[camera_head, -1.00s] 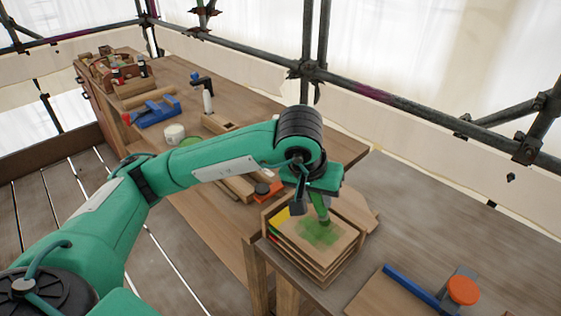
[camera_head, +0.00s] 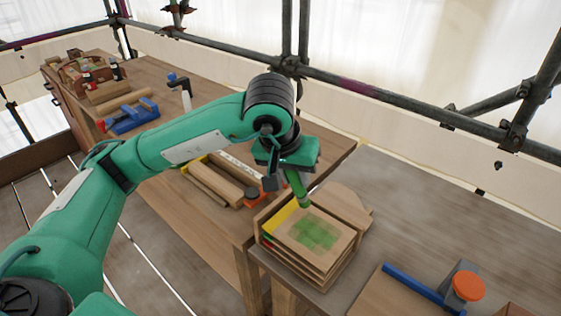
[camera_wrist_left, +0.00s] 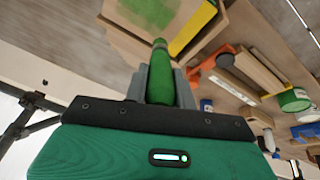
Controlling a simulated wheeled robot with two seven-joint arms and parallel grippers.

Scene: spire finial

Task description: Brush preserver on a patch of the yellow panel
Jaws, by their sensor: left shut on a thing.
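My left gripper (camera_head: 292,172) is shut on a green-handled brush (camera_head: 299,190) that points down. Its lower end is just above the back edge of the top panel, and I cannot tell whether it touches. The top panel (camera_head: 335,247) of a wooden stack carries a green patch (camera_head: 313,232) on its bare wood face. A yellow panel (camera_head: 281,216) shows as a strip along the left back side of the stack. In the left wrist view the brush (camera_wrist_left: 160,75) sits between the fingers, with the yellow strip (camera_wrist_left: 190,30) beyond it. My right gripper is not seen.
The stack stands in a wooden rack (camera_head: 300,274) at the near table's left corner. A blue bar (camera_head: 423,290) and an orange-topped tool (camera_head: 467,287) lie to the right. The long workbench (camera_head: 190,217) holds a blue clamp (camera_head: 131,116) and wooden blocks. Scaffold tubes run behind.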

